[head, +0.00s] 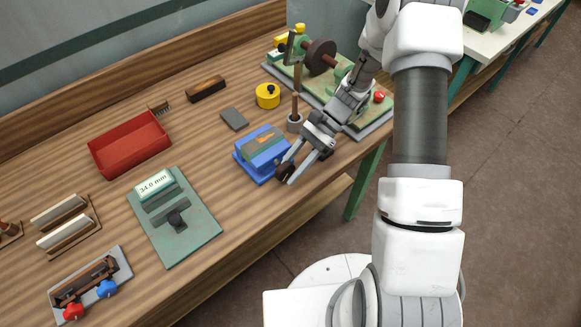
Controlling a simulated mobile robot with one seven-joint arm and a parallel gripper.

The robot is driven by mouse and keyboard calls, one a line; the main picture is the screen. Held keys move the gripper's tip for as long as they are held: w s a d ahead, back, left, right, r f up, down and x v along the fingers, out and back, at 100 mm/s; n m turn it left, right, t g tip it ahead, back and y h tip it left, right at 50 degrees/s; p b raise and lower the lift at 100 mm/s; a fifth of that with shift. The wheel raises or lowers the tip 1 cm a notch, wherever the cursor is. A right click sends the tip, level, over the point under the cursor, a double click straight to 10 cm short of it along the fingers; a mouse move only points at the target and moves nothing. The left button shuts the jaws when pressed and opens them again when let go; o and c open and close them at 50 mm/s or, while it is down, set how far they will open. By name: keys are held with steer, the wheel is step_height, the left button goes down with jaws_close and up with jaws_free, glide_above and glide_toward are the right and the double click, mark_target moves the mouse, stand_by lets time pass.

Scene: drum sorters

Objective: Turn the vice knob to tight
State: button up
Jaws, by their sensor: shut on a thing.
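A blue vice (250,164) stands near the front edge of the bench, with a grey-green block bearing an orange-brown mark (263,143) on top. A dark knob (286,171) is at its right front side. My gripper (287,175) reaches down from the upper right. Its fingers are at the knob and it is shut on it. The fingers partly cover the knob, so its turn position and any marking cannot be read.
A yellow round tin (267,95), a grey block (234,119) and a tool in a round holder (295,122) stand behind the vice. A green machine (320,60) is at the back right. A gauge on a green plate (178,245) and a red tray (130,145) lie left.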

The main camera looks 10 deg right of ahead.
stand_by(0.5)
steer(key=shift+w+d+r, duration=0.25)
steer(key=shift+r, duration=0.05)
steer(key=v, duration=1.6)
steer(key=shift+w+d, duration=0.15)
steer(key=shift+r, duration=0.1)
steer(key=s+a+r+n+t+h, duration=0.3)
steer(key=s+r+n+t+h, duration=0.4)
steer(key=s+r, duration=0.85)
steer(key=s+r+n+t+h, duration=0.2)
steer(key=s+n+t, duration=0.2)
steer(key=s, duration=0.1)
steer(key=shift+s+d+r+t, duration=0.2)
steer(key=shift+s+d+t, duration=0.1)
steer(key=shift+d, duration=0.1)
